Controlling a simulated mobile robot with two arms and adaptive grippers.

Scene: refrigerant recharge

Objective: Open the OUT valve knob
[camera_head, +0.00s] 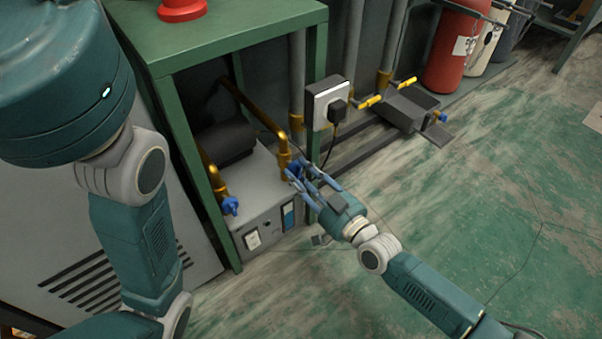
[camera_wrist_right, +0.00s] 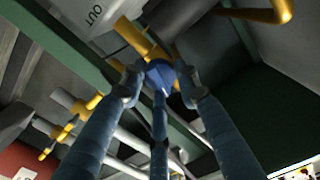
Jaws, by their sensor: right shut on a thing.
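The OUT valve knob is a blue knob (camera_wrist_right: 160,73) on a brass pipe fitting, with the lettering "OUT" (camera_wrist_right: 93,15) on the grey surface beside it in the right wrist view. My right gripper (camera_head: 298,176) reaches the fitting at the right front of the grey machine (camera_head: 264,213). Its fingers are shut on the blue knob, which shows between the fingertips in the wrist view. The fingers partly hide the knob in the head view. A second blue knob (camera_head: 230,205) sits on the machine's left brass fitting, free. My left arm shows at the left, but its gripper is out of view.
A green table frame (camera_head: 228,32) stands over the machine, its right leg close to my right gripper. A socket box (camera_head: 327,103) with a black plug and cable is just behind. Red and pale cylinders stand at the back right. The floor at the right is clear.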

